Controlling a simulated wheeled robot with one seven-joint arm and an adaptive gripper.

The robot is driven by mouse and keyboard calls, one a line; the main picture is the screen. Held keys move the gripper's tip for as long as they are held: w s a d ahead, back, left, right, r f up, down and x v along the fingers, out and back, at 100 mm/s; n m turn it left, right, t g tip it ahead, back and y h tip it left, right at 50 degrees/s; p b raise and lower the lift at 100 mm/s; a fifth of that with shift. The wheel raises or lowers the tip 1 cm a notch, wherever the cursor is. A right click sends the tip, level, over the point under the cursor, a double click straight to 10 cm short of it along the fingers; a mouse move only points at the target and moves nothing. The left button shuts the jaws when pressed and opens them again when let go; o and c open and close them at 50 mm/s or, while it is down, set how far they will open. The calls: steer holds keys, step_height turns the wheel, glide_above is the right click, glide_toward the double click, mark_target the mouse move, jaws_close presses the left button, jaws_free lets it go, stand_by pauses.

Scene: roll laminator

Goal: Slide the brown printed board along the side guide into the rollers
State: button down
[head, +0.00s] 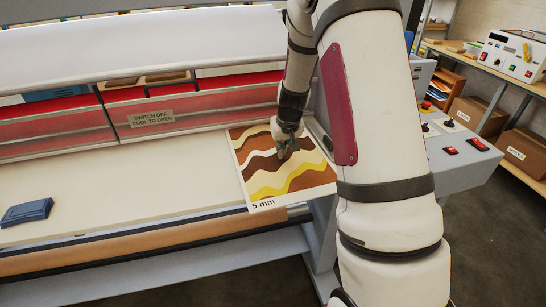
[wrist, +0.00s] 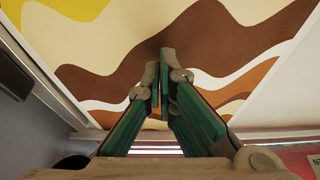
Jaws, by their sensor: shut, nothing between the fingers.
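The brown printed board (head: 262,178), with wavy brown, yellow and white bands and a "5 mm" mark, lies flat on the feed table at the right of the laminator. My gripper (head: 284,153) is shut and empty, pointing down at the board's surface; whether the tips touch it I cannot tell. In the wrist view my gripper (wrist: 161,88) has its fingertips together over the board (wrist: 210,35). The side guide (wrist: 52,88) runs along the board's left edge there, close beside it. The board's far edge lies near the red guard (head: 205,118); the rollers are mostly hidden.
A "switch off, cool to open" sign (head: 151,118) is on the guard. A control panel (head: 455,150) with red switches stands at right.

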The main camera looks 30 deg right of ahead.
steer(key=shift+f, duration=0.85)
stand_by(0.7)
steer(key=shift+w+d+b, duration=0.35)
steer(key=shift+w+b, duration=0.35)
steer(key=shift+w, duration=0.2)
steer(key=shift+w+d+b, duration=0.3)
steer(key=shift+w+b, duration=0.35)
steer(key=shift+w, duration=0.25)
steer(key=shift+w+d, duration=0.1)
steer(key=shift+w+d+b, duration=0.2)
steer(key=shift+w+b, duration=0.35)
steer(key=shift+w, duration=0.3)
steer(key=shift+w+d+b, duration=0.15)
steer(key=shift+w+b, duration=0.4)
steer(key=shift+w, duration=0.25)
steer(key=shift+w+d+r, duration=0.1)
steer(key=shift+w+r, duration=0.05)
steer(key=shift+w, duration=0.15)
